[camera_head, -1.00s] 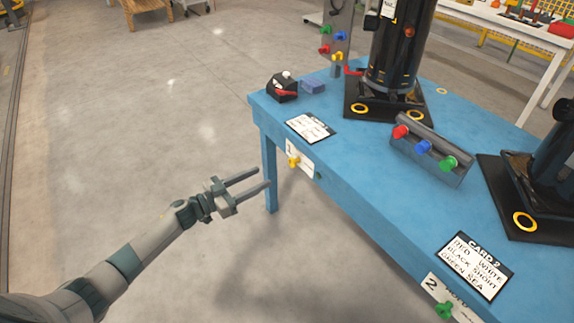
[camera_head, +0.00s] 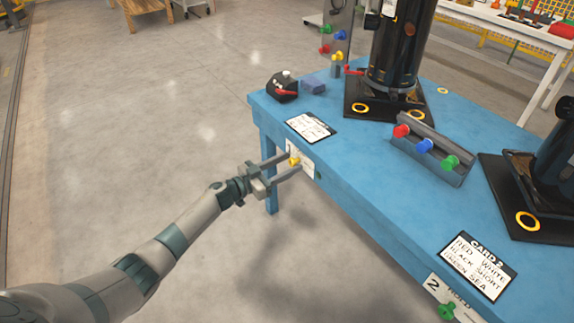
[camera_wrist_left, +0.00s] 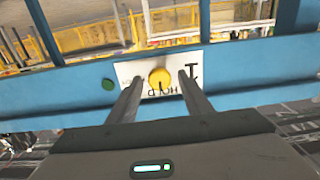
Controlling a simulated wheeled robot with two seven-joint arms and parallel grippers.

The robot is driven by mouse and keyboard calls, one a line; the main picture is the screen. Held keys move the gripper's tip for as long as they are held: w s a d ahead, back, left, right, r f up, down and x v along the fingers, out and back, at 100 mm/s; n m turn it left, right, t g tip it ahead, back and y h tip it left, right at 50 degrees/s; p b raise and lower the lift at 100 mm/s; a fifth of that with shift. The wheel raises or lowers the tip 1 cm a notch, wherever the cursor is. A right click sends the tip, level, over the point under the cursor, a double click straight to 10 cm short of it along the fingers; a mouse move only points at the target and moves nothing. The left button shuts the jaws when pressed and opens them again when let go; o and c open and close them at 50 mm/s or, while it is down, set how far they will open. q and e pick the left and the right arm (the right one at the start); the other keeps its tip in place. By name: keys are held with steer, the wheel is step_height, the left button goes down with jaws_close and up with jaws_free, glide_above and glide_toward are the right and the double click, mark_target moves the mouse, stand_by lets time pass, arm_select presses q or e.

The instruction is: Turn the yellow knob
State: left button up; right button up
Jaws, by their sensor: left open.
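The yellow knob (camera_head: 294,161) sits on a white plate (camera_head: 303,156) on the side edge of the blue table. In the left wrist view the yellow knob (camera_wrist_left: 160,77) shows as a round face between the finger lines, on the plate marked "HOLD" (camera_wrist_left: 132,69). My left gripper (camera_head: 288,164) is open, with its fingers reaching to either side of the knob. In the left wrist view the left gripper's fingertips (camera_wrist_left: 159,80) flank the knob with gaps on both sides; contact is not visible. My right gripper is not in view.
The blue table (camera_head: 365,185) carries black cylinders on dark bases (camera_head: 375,105), a grey block with red, blue and green knobs (camera_head: 425,165), and cards (camera_head: 310,128). A green knob (camera_head: 446,311) is on the same table edge. The floor at left is clear.

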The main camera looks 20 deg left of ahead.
arm_select(q)
steer(key=c, duration=1)
